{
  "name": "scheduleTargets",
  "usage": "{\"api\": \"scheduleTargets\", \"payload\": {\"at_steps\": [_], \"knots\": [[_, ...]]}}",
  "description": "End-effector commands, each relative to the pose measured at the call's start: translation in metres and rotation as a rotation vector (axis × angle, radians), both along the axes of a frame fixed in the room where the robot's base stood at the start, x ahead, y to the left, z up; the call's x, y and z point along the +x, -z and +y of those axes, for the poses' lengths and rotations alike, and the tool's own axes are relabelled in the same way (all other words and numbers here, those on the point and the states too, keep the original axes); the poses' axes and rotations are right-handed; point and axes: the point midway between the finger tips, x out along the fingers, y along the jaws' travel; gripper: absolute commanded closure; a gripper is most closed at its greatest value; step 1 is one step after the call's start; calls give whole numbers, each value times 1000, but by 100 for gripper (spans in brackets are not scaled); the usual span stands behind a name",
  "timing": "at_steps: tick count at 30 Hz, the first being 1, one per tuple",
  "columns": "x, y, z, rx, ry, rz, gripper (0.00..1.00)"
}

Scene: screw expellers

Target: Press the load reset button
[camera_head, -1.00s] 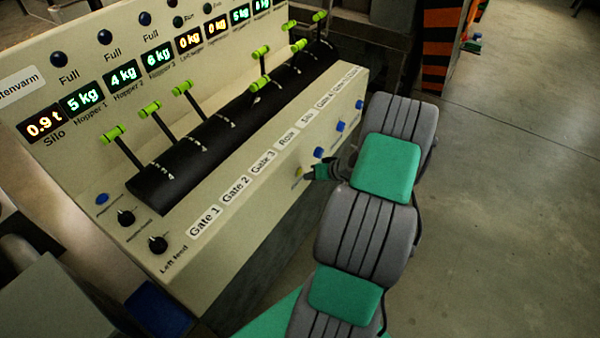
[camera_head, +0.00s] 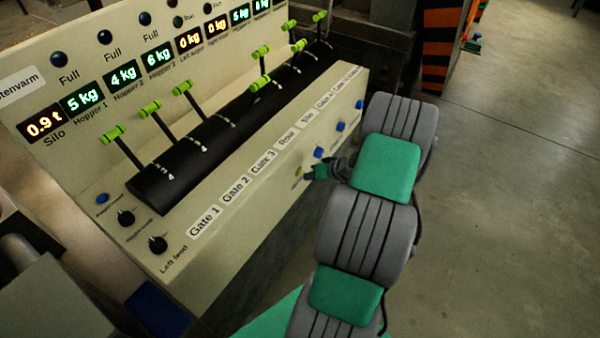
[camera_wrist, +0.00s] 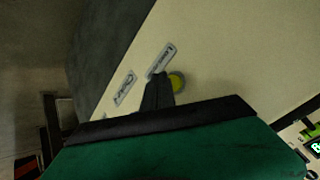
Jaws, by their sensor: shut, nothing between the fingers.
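A round yellow-green button (camera_head: 298,172) sits on the front face of the cream control panel. It also shows in the wrist view (camera_wrist: 179,82), partly hidden behind my fingers. My gripper (camera_head: 307,175) is shut and empty. Its dark fingertips (camera_wrist: 158,84) are right at the button, overlapping its left edge in the wrist view. I cannot tell whether they touch it or whether it is pushed in. A small label (camera_wrist: 161,60) is beside the button, its text too blurred to read.
Several blue buttons (camera_head: 319,152) line the same panel face to the right. Lever handles with green grips (camera_head: 150,109) rise from the black strip on top. Lit weight displays (camera_head: 122,77) stand behind them. The floor (camera_head: 500,220) to the right is open.

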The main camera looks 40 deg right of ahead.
Motion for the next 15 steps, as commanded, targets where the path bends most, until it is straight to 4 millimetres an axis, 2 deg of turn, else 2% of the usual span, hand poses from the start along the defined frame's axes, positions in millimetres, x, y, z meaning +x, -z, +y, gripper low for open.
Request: {"api": "scheduleTargets", "payload": {"at_steps": [15], "knots": [[8,1,2,-1,-1,0,100]]}}
